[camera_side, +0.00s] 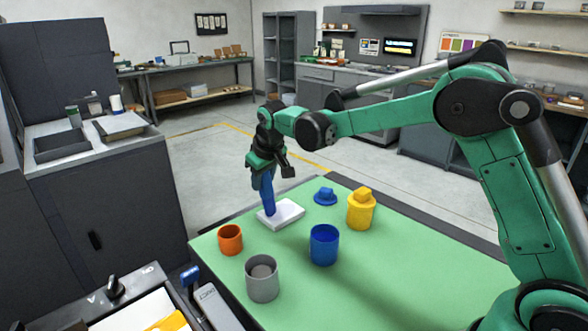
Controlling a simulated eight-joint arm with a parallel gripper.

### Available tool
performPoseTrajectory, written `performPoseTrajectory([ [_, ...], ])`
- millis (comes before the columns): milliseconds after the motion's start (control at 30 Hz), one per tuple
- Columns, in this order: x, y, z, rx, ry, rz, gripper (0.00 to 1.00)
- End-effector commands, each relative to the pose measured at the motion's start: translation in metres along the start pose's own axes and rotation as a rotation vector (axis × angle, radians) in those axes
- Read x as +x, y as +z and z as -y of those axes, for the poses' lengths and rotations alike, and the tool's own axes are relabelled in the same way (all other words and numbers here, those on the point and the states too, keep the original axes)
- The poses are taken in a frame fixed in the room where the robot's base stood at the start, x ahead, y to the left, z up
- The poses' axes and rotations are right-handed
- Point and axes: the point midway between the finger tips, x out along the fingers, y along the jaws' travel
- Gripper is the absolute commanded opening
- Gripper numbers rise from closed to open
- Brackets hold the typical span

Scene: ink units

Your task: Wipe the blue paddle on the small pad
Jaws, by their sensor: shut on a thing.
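My gripper (264,172) points down over the green table and is shut on the blue paddle (269,195). The paddle is held roughly upright, with its top partly hidden by the gripper. Its lower end is at the left part of the small white pad (288,213) and looks to be touching it; I cannot tell how firmly. The pad lies flat near the far left edge of the table.
An orange cup (230,240), a grey cup (262,279) and an open blue pot (324,246) stand in front of the pad. A blue lid (325,197) and a lidded yellow pot (361,212) are to its right. The green table's (400,290) right front is clear.

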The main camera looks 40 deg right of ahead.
Motion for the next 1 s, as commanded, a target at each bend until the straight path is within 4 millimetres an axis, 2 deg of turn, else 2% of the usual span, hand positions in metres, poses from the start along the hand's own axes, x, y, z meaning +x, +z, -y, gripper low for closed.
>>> performPoseTrajectory([
  [1000, 0.005, 0.005, -0.048, 0.002, -0.002, 0.002, 0.0],
])
